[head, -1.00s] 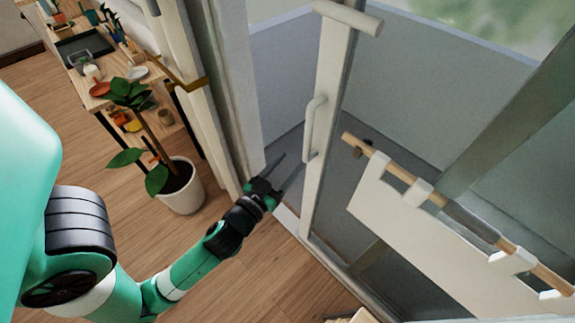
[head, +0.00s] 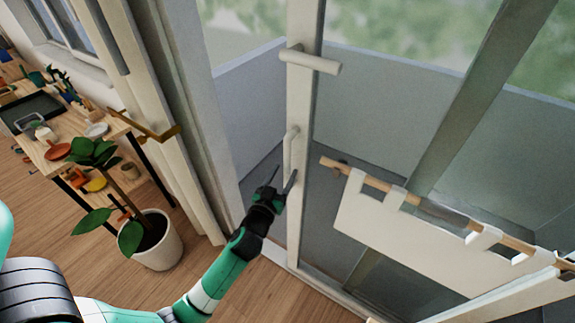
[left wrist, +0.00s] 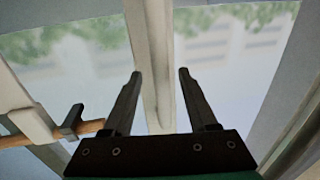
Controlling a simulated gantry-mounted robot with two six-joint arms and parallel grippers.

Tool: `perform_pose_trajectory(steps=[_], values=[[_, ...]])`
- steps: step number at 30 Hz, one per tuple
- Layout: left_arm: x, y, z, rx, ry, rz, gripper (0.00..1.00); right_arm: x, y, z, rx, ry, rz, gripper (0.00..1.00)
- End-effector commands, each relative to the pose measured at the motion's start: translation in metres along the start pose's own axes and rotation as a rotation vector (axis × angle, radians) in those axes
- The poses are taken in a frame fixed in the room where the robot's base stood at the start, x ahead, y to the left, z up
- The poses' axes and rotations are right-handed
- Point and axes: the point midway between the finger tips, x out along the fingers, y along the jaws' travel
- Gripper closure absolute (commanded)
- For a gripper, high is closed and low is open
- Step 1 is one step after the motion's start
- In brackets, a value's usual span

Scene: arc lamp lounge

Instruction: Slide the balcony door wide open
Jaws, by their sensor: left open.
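The balcony door is a glass panel with a pale frame (head: 300,100), standing ajar with a gap on its left. A white vertical bar handle (head: 290,152) is on the frame. My left gripper (head: 284,171) is open and empty, at the lower end of the handle; I cannot tell whether it touches. In the left wrist view the open fingers (left wrist: 160,74) point at a pale upright bar (left wrist: 157,45) that shows between them, with blurred greenery and a pale wall behind. My right gripper is not in view.
A white cloth (head: 400,235) hangs from a wooden rod (head: 455,212) right of the handle. A white horizontal bar (head: 310,60) sticks out above it. Left are a brass bracket (head: 150,132), a potted plant (head: 155,245) and a cluttered shelf table (head: 65,150).

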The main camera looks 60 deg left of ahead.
Motion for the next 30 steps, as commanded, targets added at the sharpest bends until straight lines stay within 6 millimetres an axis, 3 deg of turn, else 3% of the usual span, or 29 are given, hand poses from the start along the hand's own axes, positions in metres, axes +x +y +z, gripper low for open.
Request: perform_pose_trajectory(steps=[6,16,25,30], values=[[0.032,0.000,0.000,0.001,0.000,0.000,0.42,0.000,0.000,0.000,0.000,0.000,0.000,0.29],[0.037,0.000,0.000,0.000,0.000,0.001,0.44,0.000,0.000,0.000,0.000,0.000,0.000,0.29],[0.037,0.000,0.000,0.000,0.000,0.001,0.98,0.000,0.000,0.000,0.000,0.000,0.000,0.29],[0.037,0.000,0.000,0.000,-0.001,0.001,1.00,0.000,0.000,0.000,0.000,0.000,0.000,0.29]])
